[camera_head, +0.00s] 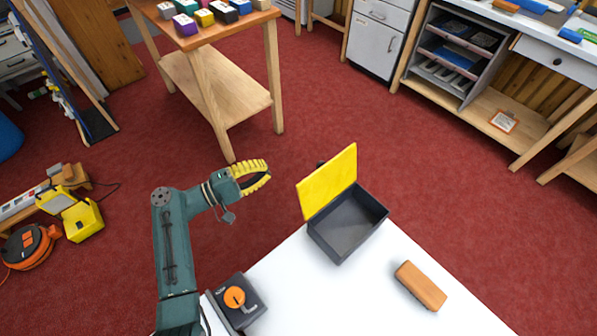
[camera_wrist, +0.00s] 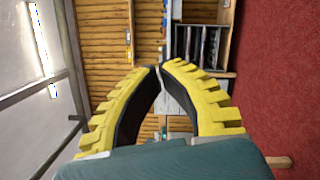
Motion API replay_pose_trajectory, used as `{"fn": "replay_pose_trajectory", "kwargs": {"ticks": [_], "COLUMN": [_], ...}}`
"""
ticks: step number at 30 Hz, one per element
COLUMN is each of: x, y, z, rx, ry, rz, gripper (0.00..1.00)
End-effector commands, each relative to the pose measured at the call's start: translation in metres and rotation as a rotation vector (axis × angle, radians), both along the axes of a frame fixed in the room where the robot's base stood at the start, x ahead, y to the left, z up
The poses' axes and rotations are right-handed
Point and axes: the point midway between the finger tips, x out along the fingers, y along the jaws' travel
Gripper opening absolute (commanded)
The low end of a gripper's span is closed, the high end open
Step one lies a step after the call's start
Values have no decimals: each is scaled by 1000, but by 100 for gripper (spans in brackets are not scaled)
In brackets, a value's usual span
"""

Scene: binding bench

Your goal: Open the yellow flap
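The yellow flap (camera_head: 329,183) stands raised on the far left edge of a dark grey box (camera_head: 322,238). The box is open at the top, and its grey inside shows and looks empty. It rests near the far corner of the white table. My gripper (camera_head: 268,172) is in the air to the left of the flap, apart from it. Its yellow ribbed fingers curve together with their tips meeting in the wrist view (camera_wrist: 160,67), and nothing is between them. The flap and box are not in the wrist view.
A brown-orange block (camera_head: 421,285) lies on the white table (camera_head: 385,305) right of the box. A dark device with an orange knob (camera_head: 235,297) is at the table's left. A wooden table (camera_head: 215,85) with coloured blocks stands behind. Red floor is open between.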

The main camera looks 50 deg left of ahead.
Motion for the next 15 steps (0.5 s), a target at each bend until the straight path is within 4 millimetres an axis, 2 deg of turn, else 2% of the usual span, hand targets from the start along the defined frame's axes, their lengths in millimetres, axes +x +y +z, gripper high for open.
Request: {"fn": "replay_pose_trajectory", "kwargs": {"ticks": [5, 15], "x": [23, 96], "y": [-7, -25], "z": [4, 8], "rx": [0, -1], "ry": [-1, -1], "rz": [-4, -5], "gripper": [0, 0]}}
